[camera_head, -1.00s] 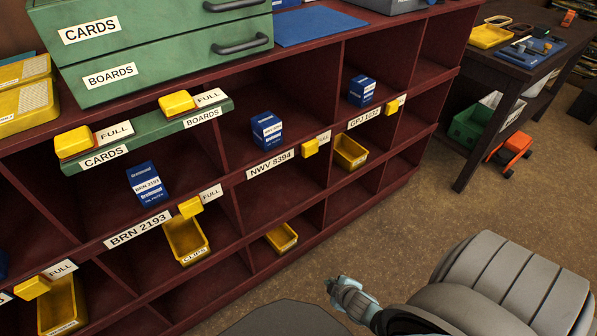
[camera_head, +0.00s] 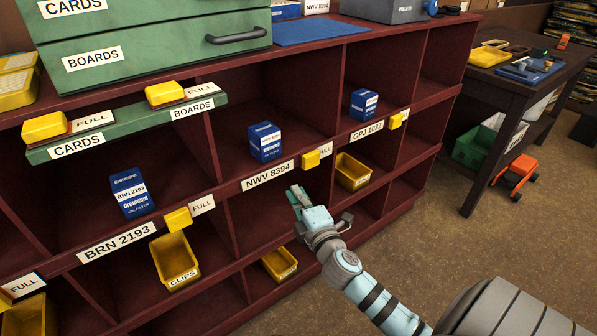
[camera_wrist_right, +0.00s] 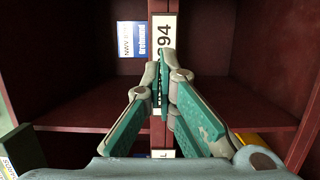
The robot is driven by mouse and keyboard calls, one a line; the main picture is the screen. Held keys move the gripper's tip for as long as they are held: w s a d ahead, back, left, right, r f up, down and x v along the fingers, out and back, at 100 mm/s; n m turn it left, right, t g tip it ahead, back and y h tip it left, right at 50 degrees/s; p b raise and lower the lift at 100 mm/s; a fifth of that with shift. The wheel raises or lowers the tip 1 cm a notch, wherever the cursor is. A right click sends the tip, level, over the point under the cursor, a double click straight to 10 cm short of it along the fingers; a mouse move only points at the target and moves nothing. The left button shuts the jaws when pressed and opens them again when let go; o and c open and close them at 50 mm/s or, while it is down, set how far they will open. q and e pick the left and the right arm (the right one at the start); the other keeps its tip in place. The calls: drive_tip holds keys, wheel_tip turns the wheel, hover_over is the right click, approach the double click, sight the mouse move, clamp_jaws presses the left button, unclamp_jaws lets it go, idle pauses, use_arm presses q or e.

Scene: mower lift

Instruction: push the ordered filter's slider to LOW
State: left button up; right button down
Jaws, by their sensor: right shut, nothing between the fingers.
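Blue-and-white filter boxes stand on the red shelf: BRN 2193 (camera_head: 131,193), NWV 8394 (camera_head: 265,141) and GPJ 1032 (camera_head: 364,103). Each has a yellow slider on the shelf edge right of its label: BRN's slider (camera_head: 178,219), NWV's slider (camera_head: 311,159) and GPJ's slider (camera_head: 396,121). A white FULL plate shows right of the BRN and NWV sliders. Which filter is ordered does not show. My right gripper (camera_head: 297,196) is shut and empty, just below the NWV label (camera_head: 267,176). In the right wrist view, its fingertips (camera_wrist_right: 166,58) cover part of that label.
Yellow bins, including the CLIPS bin (camera_head: 175,262), the lower bin (camera_head: 279,264) and the right bin (camera_head: 352,172), sit in lower compartments. A green ledge (camera_head: 130,130) carries CARDS and BOARDS sliders.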

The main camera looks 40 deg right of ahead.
sight(317, 158)
drive_tip(key=x, duration=0.7)
drive_tip(key=shift+w+d+b, duration=0.1)
drive_tip(key=shift+w+b, duration=0.15)
drive_tip(key=shift+b, duration=0.15)
drive_tip(key=d, duration=0.3)
drive_tip(key=shift+d+f+b, duration=0.15)
drive_tip(key=shift+d+b, duration=0.1)
drive_tip(key=shift+b, duration=0.15)
use_arm(q)
drive_tip(key=shift+w+a+f, duration=0.1)
drive_tip(key=shift+a+f, duration=0.05)
drive_tip(key=shift+f, duration=0.25)
drive_tip(key=shift+w+a+f, duration=0.1)
drive_tip(key=shift+a+f, duration=0.05)
drive_tip(key=shift+f, duration=0.25)
use_arm(e)
drive_tip(key=shift+d, duration=0.25)
drive_tip(key=d+b, duration=0.1)
drive_tip(key=d, duration=0.5)
drive_tip(key=shift+s+d+b, duration=0.1)
drive_tip(key=shift+d+b, duration=0.25)
drive_tip(key=shift+d, duration=0.2)
use_arm(q)
drive_tip(key=shift+w+a+f, duration=0.15)
drive_tip(key=shift+a+f, duration=0.3)
drive_tip(key=shift+f, duration=0.3)
